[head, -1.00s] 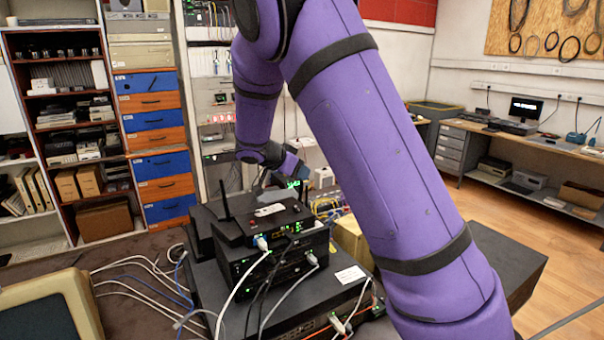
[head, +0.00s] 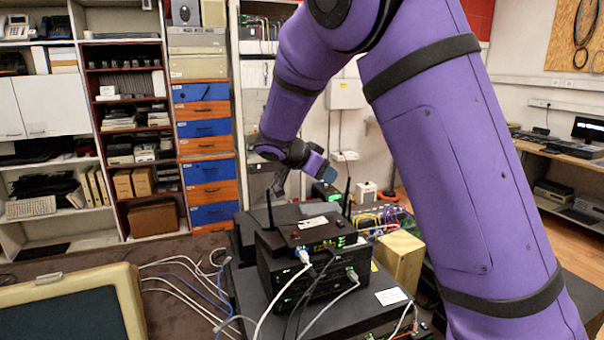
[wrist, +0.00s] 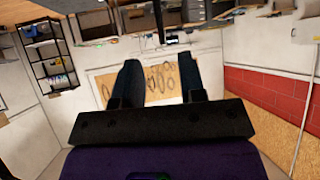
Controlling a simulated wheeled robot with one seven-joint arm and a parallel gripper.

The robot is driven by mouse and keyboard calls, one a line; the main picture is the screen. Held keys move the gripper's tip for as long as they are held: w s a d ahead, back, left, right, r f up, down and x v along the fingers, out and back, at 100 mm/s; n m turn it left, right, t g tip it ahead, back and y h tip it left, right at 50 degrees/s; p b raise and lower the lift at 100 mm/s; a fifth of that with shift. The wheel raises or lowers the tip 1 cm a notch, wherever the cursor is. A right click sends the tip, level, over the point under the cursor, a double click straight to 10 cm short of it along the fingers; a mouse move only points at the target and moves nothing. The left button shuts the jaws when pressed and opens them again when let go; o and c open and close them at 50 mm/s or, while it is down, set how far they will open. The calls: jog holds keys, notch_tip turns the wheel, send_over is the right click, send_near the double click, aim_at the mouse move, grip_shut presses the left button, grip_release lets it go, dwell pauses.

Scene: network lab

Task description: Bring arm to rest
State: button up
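My arm is purple with dark bands and fills the right and upper middle of the head view, bent at an elbow near the top edge. Its far end hangs down to my gripper (head: 316,166), which is in the air behind and above the stacked network boxes. In the wrist view my gripper (wrist: 160,80) has its two dark fingers well apart with nothing between them. The wrist view looks across at a white wall with a pegboard of cables, seen upside down.
A black router (head: 310,232) with two antennas sits on stacked devices with plugged cables. A beige monitor (head: 120,300) stands front left. A tan box (head: 400,262) is right of the stack. Drawers (head: 207,170) and shelves line the back. A workbench (head: 560,158) stands at right.

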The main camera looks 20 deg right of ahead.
jog(key=shift+s, duration=0.1)
jog(key=s+d+r+n+y, duration=0.1)
jog(key=s+r+n+y, duration=0.25)
jog(key=s, duration=0.55)
jog(key=s+d+r+n+y, duration=0.2)
jog(key=s+n+y, duration=0.2)
jog(key=s, duration=0.5)
jog(key=s+a+r+n+t+y, duration=0.1)
jog(key=s+a+n, duration=0.2)
jog(key=s, duration=0.6)
jog(key=s+a+r+n+t+y, duration=0.1)
jog(key=s+a+n+t+y, duration=0.1)
jog(key=s+n, duration=0.3)
jog(key=s+a, duration=0.1)
jog(key=s, duration=0.3)
